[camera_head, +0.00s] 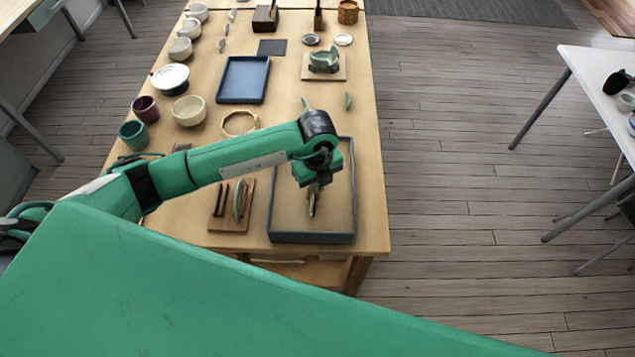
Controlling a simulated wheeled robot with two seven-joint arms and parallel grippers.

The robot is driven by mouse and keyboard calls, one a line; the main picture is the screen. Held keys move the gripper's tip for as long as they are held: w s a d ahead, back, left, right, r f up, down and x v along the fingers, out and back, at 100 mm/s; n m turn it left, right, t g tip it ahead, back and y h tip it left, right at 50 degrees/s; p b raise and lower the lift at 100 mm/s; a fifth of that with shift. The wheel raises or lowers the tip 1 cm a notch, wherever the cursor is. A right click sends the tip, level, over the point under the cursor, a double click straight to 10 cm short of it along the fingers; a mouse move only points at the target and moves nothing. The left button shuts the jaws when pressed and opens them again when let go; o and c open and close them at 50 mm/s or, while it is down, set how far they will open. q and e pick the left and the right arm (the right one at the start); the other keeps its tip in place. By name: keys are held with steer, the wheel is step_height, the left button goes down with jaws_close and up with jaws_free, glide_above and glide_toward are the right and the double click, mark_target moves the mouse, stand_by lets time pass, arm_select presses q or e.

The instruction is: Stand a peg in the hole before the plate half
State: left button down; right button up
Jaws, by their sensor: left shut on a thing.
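My left gripper (314,187) reaches over the grey-rimmed tray (352,238) with a tan bed, pointing down. It is shut on a slim brownish piece (311,208) that looks like a peg; its lower end shows below the fingers. I cannot tell whether it touches the tray bed. To the left, a brown wooden board (228,226) carries a pale green plate half (239,201), seen nearly edge-on. A slim dark peg-like piece (222,200) is on the board left of it. The hole is too small to make out. My right gripper is not in view.
A blue tray (243,80), an octagonal wooden ring (239,123), a cream bowl (189,110) and two cups (134,134) (145,109) are farther back. A green bowl piece (324,58) sits on a wooden board. The table's right edge is close to the grey-rimmed tray.

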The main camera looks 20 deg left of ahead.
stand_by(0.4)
arm_select(q)
steer(key=c, duration=1.5)
jaws_free()
steer(key=shift+f, duration=0.1)
steer(key=shift+s, duration=0.1)
steer(key=shift+c, duration=0.2)
steer(key=o, duration=0.4)
steer(key=shift+o, duration=0.2)
steer(key=shift+r+p, duration=1.9)
steer(key=shift+r, duration=1.2)
steer(key=shift+d, duration=0.1)
